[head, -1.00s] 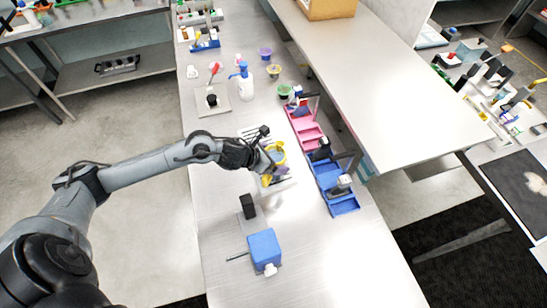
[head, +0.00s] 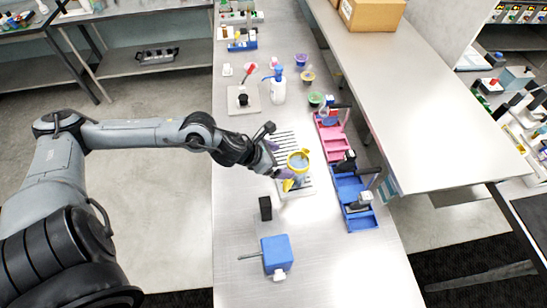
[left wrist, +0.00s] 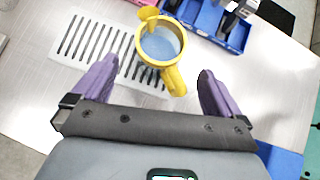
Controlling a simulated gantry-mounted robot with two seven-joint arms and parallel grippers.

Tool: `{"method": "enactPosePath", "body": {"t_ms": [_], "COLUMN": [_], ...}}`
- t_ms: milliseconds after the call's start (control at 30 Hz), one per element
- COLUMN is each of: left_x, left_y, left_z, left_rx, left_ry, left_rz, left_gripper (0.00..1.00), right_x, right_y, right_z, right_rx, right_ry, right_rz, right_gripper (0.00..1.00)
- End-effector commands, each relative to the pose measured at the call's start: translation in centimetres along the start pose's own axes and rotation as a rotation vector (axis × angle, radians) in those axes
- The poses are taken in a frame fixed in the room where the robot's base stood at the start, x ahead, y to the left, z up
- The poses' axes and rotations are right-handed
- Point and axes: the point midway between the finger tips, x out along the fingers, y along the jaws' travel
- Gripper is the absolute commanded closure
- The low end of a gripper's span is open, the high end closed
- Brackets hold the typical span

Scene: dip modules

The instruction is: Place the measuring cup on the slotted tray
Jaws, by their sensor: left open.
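The yellow measuring cup (head: 305,160), with pale blue inside, appears upright at the right end of the white slotted tray (head: 285,140). In the left wrist view the cup (left wrist: 143,50) overlaps the end of the tray (left wrist: 66,62), with its handle (left wrist: 174,82) pointing toward my gripper. My left gripper (head: 281,173) is just left of the cup. In the left wrist view its purple fingers (left wrist: 157,88) are spread wide, with the handle between them and not touched. The arm hides part of the tray in the head view. My right gripper is not in view.
Pink (head: 333,142) and blue (head: 350,188) bins line the right side of the table. A black block (head: 265,208) and a blue box (head: 277,250) stand nearer. A blue-topped bottle (head: 278,90) and small colored cups stand farther back. The near right table is clear.

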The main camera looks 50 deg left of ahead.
Motion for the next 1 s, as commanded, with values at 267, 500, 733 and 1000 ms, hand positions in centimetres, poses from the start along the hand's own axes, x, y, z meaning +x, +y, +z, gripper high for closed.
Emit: {"method": "enactPosePath", "body": {"t_ms": [267, 500, 733, 1000], "left_x": [-1.9, -2.5, -2.6, -2.6], "left_y": [0.4, 0.0, 0.0, 0.0], "left_z": [-0.2, -0.1, 0.0, 0.0], "left_rx": [0.000, 0.000, -0.001, -0.001], "left_ry": [0.004, 0.002, 0.001, 0.001], "left_rz": [0.008, 0.000, -0.001, -0.001], "left_gripper": [0.00, 0.00, 0.00, 0.00], "right_x": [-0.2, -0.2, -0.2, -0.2], "right_y": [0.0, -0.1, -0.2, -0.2], "right_z": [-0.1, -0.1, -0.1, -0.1], "right_rx": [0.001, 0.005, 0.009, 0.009], "right_ry": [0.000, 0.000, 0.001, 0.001], "right_rz": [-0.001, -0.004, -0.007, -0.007], "right_gripper": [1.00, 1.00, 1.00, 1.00]}}
